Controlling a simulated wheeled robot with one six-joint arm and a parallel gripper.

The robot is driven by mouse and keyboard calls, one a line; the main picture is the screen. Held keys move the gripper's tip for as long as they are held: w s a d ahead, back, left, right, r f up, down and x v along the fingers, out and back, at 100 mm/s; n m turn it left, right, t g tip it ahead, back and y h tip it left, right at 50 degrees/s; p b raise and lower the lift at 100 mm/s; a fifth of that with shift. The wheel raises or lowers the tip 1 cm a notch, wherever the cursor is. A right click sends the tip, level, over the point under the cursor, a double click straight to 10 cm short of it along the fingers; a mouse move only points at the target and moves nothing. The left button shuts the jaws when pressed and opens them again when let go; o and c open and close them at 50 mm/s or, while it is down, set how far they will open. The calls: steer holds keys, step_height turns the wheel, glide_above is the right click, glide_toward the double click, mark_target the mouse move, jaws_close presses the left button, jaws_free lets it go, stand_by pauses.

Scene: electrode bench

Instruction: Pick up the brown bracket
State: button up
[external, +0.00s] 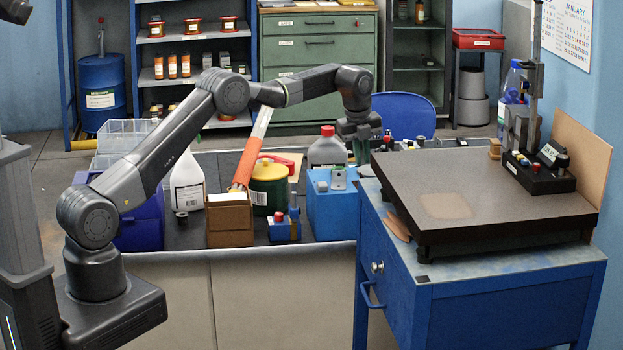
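My gripper (362,160) points down near the left back corner of the dark surface plate, above the gap between the bench and the blue cabinet. Its fingers are small and dark here, and I cannot tell whether they are apart or hold anything. A small tan-brown block-like piece (495,149) stands at the back of the surface plate, right of my gripper and apart from it. A flat brown piece (398,228) lies on the cabinet top at the plate's left edge, below my gripper. I cannot tell for certain which of these is the brown bracket.
The dark surface plate (540,205) sits on the blue cabinet (510,310); a tall height gauge (530,110) stands at its back right. The bench at left holds a brown box (230,222), a white bottle (188,185), a green can (268,185) and a blue box (332,210).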

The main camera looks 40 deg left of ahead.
mark_target(363, 177)
steer(key=shift+w+a+f+p, duration=0.1)
steer(key=shift+w+f+p, duration=0.1)
steer(key=shift+f, duration=0.8)
steer(key=shift+w+f+p, duration=0.15)
steer(key=shift+f+p, duration=0.1)
steer(key=shift+f, duration=0.8)
steer(key=shift+w+a+f+p, duration=0.1)
steer(key=shift+w+f+p, duration=0.1)
steer(key=shift+f, duration=0.8)
jaws_close()
